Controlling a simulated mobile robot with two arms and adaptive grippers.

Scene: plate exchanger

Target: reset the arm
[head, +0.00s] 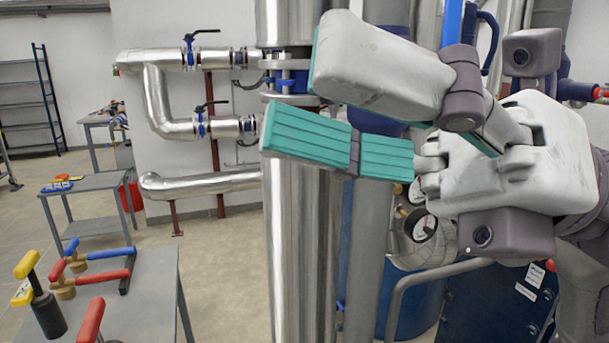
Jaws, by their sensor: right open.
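My right gripper (305,98) is large in the upper right of the head view. It is open, and nothing shows between its fingers. One white-backed finger is above and one finger with teal ribbed pads is below, both reaching left. The gripper is raised in front of a thick vertical metal pipe (295,240) and hides parts of the equipment behind it. I cannot tell how far it is from the pipe. My left gripper is not in view.
A grey table (140,285) at lower left holds several red, blue and yellow-handled valves and tools. A second small table (95,183) stands behind it. A pressure gauge (424,228) is below my gripper. Open floor lies at left.

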